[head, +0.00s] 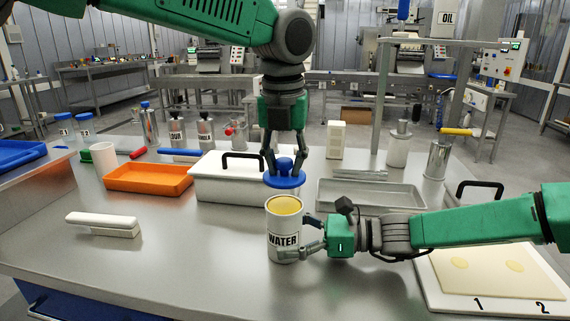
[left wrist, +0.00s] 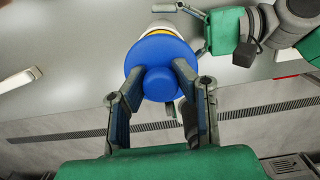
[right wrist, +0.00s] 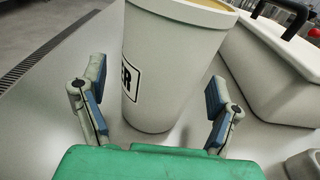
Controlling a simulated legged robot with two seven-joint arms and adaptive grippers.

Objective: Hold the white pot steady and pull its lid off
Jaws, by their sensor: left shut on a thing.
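The white pot (head: 285,244), labelled WATER, stands upright on the steel table with its top uncovered and a yellowish inside showing. My left gripper (head: 285,172) is shut on the knob of the round blue lid (head: 284,181). The lid is apart from the pot, above its rim; the left wrist view shows the lid (left wrist: 160,68) between the fingers. My right gripper (head: 297,236) is open at the pot's right side, low down. In the right wrist view the pot (right wrist: 165,75) stands between and beyond the fingers, with a gap at the left finger.
A white lidded box (head: 235,190) and an orange tray (head: 148,179) stand behind and to the left. A grey metal tray (head: 370,195) is behind right. A white board (head: 440,295) lies at front right. The table left of the pot is mostly clear, with a white block (head: 102,222).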

